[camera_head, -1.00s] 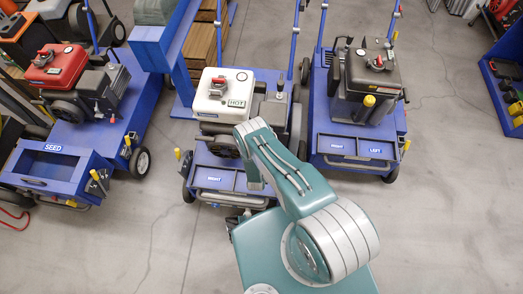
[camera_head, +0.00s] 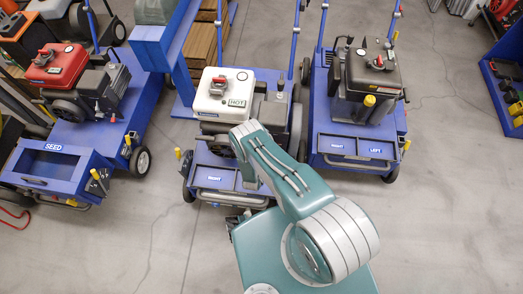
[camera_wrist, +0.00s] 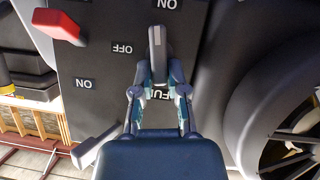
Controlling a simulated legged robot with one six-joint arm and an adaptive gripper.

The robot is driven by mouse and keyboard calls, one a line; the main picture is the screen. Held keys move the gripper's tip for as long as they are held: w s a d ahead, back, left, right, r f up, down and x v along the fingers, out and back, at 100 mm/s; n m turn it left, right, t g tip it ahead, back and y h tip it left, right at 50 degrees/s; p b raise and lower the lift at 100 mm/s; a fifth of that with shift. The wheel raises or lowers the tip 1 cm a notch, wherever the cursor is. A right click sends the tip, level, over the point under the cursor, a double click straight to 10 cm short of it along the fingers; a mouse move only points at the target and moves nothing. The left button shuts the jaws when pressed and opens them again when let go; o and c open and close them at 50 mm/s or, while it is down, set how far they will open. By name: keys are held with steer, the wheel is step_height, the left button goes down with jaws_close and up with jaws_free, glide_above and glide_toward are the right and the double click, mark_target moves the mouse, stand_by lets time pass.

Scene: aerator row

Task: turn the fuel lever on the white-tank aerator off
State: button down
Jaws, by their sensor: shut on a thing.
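The white-tank aerator (camera_head: 222,95) stands in the middle of the head view, with a HOT label on its tank. In the wrist view, a dark panel carries upside-down ON, OFF and FUEL labels. My gripper (camera_wrist: 158,88) is shut on the grey fuel lever (camera_wrist: 157,50), in front of the partly hidden FUEL label. The lever points up in the picture, toward the top ON label (camera_wrist: 166,4) and right of the OFF label (camera_wrist: 122,48). In the head view my arm hides the gripper and lever.
A red lever (camera_wrist: 58,26) and another grey lever (camera_wrist: 95,145) are left of my gripper. A red-tank machine (camera_head: 58,68) and a black-tank aerator (camera_head: 368,75) flank the white-tank one.

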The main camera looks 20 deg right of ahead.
steer(key=n+h, duration=0.2)
steer(key=n, duration=0.1)
steer(key=a+n+h, duration=0.1)
steer(key=shift+w+f+n+g, duration=0.15)
steer(key=shift+w+n+g, duration=0.15)
steer(key=shift+w, duration=0.1)
steer(key=shift+a, duration=0.1)
stand_by(0.5)
steer(key=c, duration=0.7)
jaws_free()
steer(key=shift+w, duration=0.1)
steer(key=shift+o, duration=0.2)
